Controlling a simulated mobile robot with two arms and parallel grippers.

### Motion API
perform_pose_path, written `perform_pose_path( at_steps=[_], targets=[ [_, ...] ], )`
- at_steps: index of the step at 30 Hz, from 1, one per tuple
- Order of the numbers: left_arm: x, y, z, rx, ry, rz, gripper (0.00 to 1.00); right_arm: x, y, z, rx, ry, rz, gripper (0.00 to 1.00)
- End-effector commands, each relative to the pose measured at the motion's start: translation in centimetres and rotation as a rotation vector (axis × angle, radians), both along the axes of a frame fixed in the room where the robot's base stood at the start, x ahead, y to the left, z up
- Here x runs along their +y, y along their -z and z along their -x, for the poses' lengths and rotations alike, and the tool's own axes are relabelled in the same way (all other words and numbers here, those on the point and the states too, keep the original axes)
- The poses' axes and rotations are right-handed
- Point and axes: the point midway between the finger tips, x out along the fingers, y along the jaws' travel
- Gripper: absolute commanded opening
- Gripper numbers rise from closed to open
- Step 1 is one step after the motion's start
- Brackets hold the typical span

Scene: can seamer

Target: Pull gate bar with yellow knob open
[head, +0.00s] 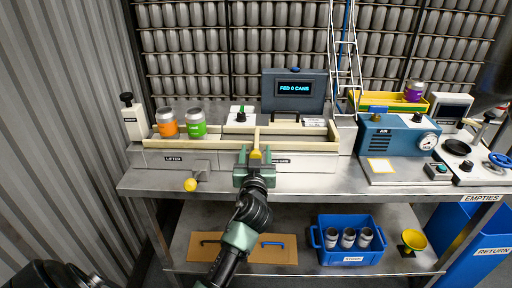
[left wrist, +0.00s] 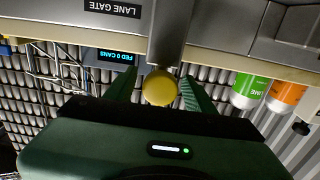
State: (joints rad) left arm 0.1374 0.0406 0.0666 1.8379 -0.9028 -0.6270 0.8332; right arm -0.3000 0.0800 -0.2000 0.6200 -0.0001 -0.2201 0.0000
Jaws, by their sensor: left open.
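The gate bar (head: 257,137) is a short bar across the cream-railed lane. Its yellow knob (head: 256,154) is at the front end, above the lane gate label. My left gripper (head: 254,163) is at the front of the lane, open, with its green fingers on either side of the knob. In the left wrist view, upside down, the yellow knob (left wrist: 160,87) sits between the two fingers, with a visible gap on each side. The grey bar (left wrist: 170,35) runs away from it. I cannot tell the exact depth of the fingers around the knob. My right gripper is not visible.
An orange can (head: 167,123) and a green can (head: 195,123) stand in the lane to the left. A second yellow knob (head: 190,184) is on the lifter lever. A display (head: 293,88) reads "FED 0 CANS". A blue crate (head: 348,241) with cans sits on the lower shelf.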

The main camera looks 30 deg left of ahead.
Motion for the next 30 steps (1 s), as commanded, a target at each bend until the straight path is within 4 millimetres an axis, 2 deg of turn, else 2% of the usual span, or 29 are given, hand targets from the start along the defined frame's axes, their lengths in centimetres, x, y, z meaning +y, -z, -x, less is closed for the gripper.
perform_pose_path(
  at_steps=[6, 14, 20, 30],
  targets=[
    [0.9, 0.0, -1.6, 0.001, 0.001, -0.002, 0.54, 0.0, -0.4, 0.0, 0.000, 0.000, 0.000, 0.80],
    [1.0, 0.1, -1.7, 0.002, 0.001, 0.000, 0.54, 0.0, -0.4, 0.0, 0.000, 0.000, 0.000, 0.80],
    [1.0, 0.1, -1.7, 0.002, 0.001, 0.000, 0.02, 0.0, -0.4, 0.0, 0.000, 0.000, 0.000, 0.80],
    [1.0, 0.1, -1.7, 0.002, 0.001, 0.000, 0.00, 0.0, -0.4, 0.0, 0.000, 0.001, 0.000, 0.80]
  ],
)
